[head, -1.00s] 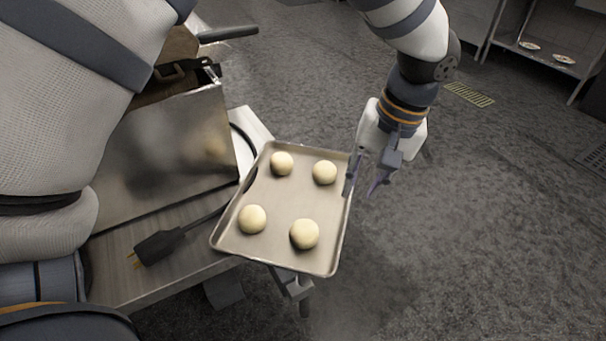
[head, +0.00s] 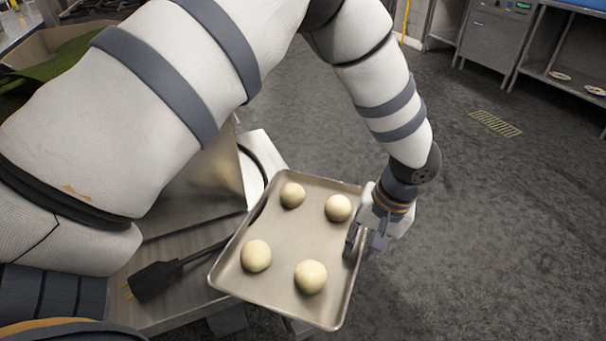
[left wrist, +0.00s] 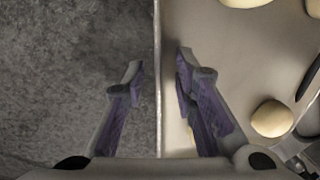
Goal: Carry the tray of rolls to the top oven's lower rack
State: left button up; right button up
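The metal tray (head: 235,268) carries several pale round rolls (head: 310,277). It rests partly on a steel table (head: 185,315), with its right part overhanging the edge. My left gripper (head: 362,246) is at the tray's right rim. In the left wrist view, the open fingers of the left gripper (left wrist: 158,62) straddle the tray's rim (left wrist: 158,110), one over the tray and one outside it, with gaps on both sides. My right gripper is not in view. No oven can be made out.
A shelf with plates (head: 560,76) and a steel cabinet (head: 497,38) stand at the back right. The floor (head: 480,220) to the right is clear.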

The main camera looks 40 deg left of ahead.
pick_arm(q)
jog(key=shift+r, duration=0.1)
jog(key=shift+c, duration=0.6)
grip_shut()
